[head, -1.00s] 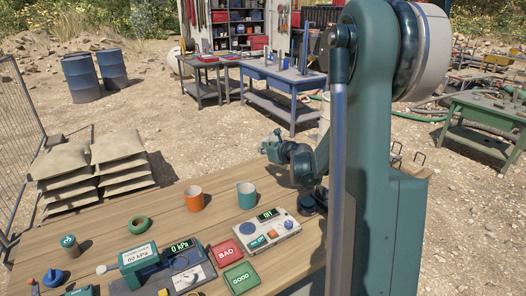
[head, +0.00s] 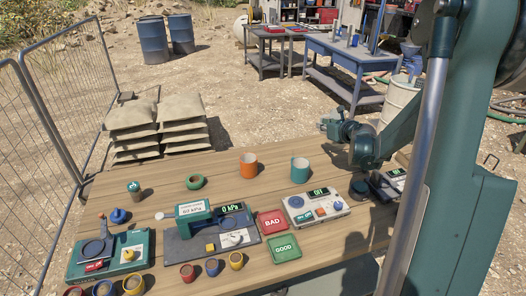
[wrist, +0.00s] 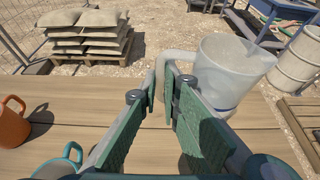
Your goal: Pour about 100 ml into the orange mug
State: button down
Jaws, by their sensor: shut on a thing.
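The orange mug (head: 249,166) stands upright on the wooden table, left of a teal mug (head: 300,170). In the wrist view the orange mug (wrist: 12,124) is at the left edge, partly cut off. My gripper (wrist: 170,88) is shut on the handle of a translucent white jug (wrist: 230,72), which is upright with a blue line low on its side. The jug is to the right of both mugs in the wrist view. Its contents and fill level are unclear. The jug and my fingers cannot be made out in the head view.
The teal mug (wrist: 62,162) is at the wrist view's lower left. A control box reading OFF (head: 315,209), red BAD and green GOOD plates (head: 283,247), a pressure device (head: 210,232) and small cups crowd the table's front.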

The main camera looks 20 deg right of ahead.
jog(key=shift+r, duration=2.4)
jog(key=s+a+n+g+y+b, duration=0.1)
jog(key=a+n+y, duration=0.15)
jog(key=a, duration=1.15)
jog(key=s+a+n+y+b, duration=0.1)
jog(key=s+a+n+y, duration=0.15)
jog(key=a, duration=1.15)
jog(key=s+a+f+n+g+y+b, duration=0.15)
jog(key=s+a, duration=0.25)
jog(key=a, duration=0.4)
jog(key=s+a+n+g+y, duration=0.1)
jog(key=s+a+y, duration=0.15)
jog(key=a, duration=0.55)
jog(key=s+a+n+g+y+b, duration=0.15)
jog(key=s+a, duration=0.25)
jog(key=a, duration=0.4)
jog(key=shift+t+h, duration=0.45)
jog(key=shift+t, duration=0.05)
jog(key=shift+s+f+p, duration=0.15)
jog(key=shift+f+p, duration=0.2)
jog(key=shift+f, duration=5.75)
jog(key=shift+d+r, duration=0.1)
jog(key=shift+r, duration=0.05)
